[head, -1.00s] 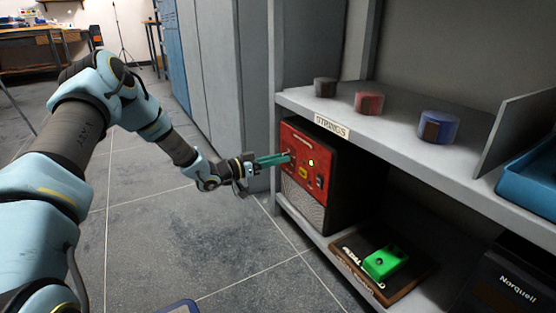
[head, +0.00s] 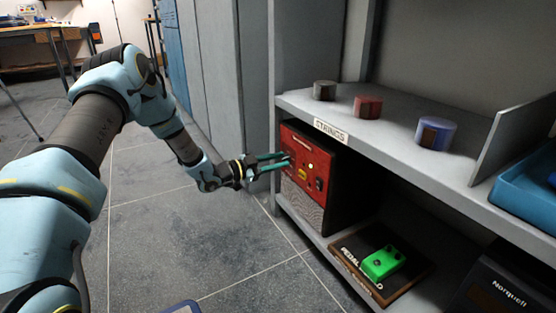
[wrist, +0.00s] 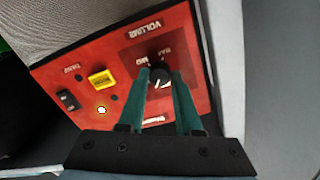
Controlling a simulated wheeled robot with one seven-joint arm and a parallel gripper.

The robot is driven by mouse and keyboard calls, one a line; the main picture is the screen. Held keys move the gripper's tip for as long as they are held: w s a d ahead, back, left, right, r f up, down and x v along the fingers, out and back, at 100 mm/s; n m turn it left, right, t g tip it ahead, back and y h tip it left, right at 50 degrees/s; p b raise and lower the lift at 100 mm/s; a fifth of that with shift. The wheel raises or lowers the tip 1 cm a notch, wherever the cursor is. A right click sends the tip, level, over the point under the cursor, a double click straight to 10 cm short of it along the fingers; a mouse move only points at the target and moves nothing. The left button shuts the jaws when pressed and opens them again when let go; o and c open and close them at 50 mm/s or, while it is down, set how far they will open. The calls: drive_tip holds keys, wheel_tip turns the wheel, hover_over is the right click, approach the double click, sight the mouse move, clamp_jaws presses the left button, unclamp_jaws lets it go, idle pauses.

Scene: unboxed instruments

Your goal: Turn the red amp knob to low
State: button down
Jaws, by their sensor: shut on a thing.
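The red amp (head: 303,150) stands on the lower shelf, its red front panel facing left towards my arm. Its round black knob (wrist: 160,76) with a white pointer line sits under the upside-down word VOLUME in the wrist view. The pointer line slants down and slightly left there. My gripper (wrist: 159,80) has its two teal fingers on either side of the knob, shut on it. In the head view my gripper (head: 287,161) reaches the panel's left part, and its fingers hide the knob. The small lettering around the knob is too blurred to read surely.
A yellow label (wrist: 101,79), a black switch (wrist: 68,100) and a lit lamp (wrist: 101,110) share the panel. The shelf above holds several small cylinders, one blue (head: 437,131). A green pedal (head: 383,262) lies right of the amp. The floor left is free.

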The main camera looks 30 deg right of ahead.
drive_tip(key=m, duration=0.5)
drive_tip(key=shift+m, duration=0.4)
idle(0.4)
drive_tip(key=c, duration=0.6)
unclamp_jaws()
drive_tip(key=shift+a, duration=0.1)
drive_tip(key=a+p, duration=0.4)
drive_tip(key=a, duration=0.6)
drive_tip(key=shift+w+a+r, duration=0.2)
drive_tip(key=shift+w+a, duration=0.1)
drive_tip(key=shift+w, duration=0.05)
